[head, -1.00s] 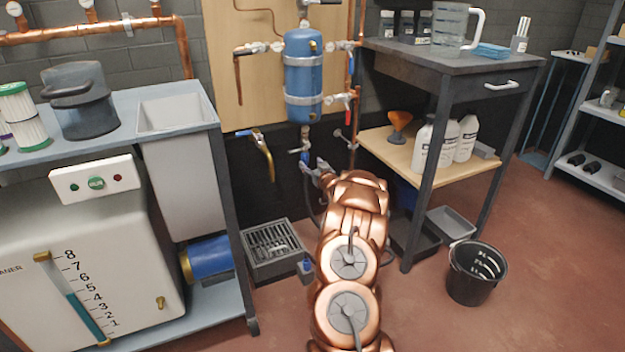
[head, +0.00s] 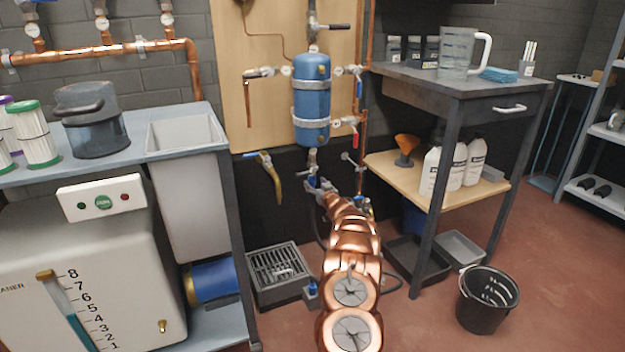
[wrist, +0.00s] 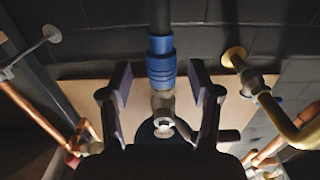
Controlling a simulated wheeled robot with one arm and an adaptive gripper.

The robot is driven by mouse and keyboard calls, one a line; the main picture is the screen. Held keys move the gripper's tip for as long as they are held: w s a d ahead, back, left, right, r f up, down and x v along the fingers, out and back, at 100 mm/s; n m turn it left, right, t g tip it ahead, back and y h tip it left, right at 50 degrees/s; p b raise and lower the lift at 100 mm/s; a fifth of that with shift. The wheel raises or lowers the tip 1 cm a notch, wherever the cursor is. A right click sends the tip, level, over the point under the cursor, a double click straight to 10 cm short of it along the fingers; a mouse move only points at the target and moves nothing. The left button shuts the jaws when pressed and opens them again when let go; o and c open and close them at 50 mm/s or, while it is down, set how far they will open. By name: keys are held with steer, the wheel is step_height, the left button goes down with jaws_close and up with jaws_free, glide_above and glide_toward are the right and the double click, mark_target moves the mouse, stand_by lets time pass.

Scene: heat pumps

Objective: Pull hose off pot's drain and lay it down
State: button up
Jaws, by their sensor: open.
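The blue pot (head: 311,98) hangs upright on the wooden board, with its drain valve (head: 312,160) at the bottom. The hose's blue collar (wrist: 160,68) is on the drain fitting (wrist: 162,103) in the wrist view, and the dark hose (wrist: 160,16) runs on from it. In the head view my arm hides part of the hose. My gripper (head: 316,188) is just below the drain. In the wrist view my gripper (wrist: 160,88) is open, with one finger on each side of the fitting and collar. Gaps show between the fingers and the collar.
A floor drain grate (head: 279,268) lies below. A shelf table (head: 450,80) with bottles stands at right, and a black bucket (head: 487,300) on the floor. A white tank unit (head: 90,260) is at left.

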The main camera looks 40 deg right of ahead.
steer(key=shift+w+r+p, duration=0.15)
steer(key=shift+w+p, duration=0.15)
steer(key=shift+w, duration=0.05)
steer(key=shift+w+d, duration=0.3)
steer(key=shift+w, duration=0.15)
steer(key=shift+w+f+p, duration=0.2)
steer(key=shift+w+p, duration=0.1)
steer(key=shift+p, duration=0.2)
steer(key=shift+w+d+r, duration=0.1)
steer(key=shift+w, duration=0.15)
jaws_close()
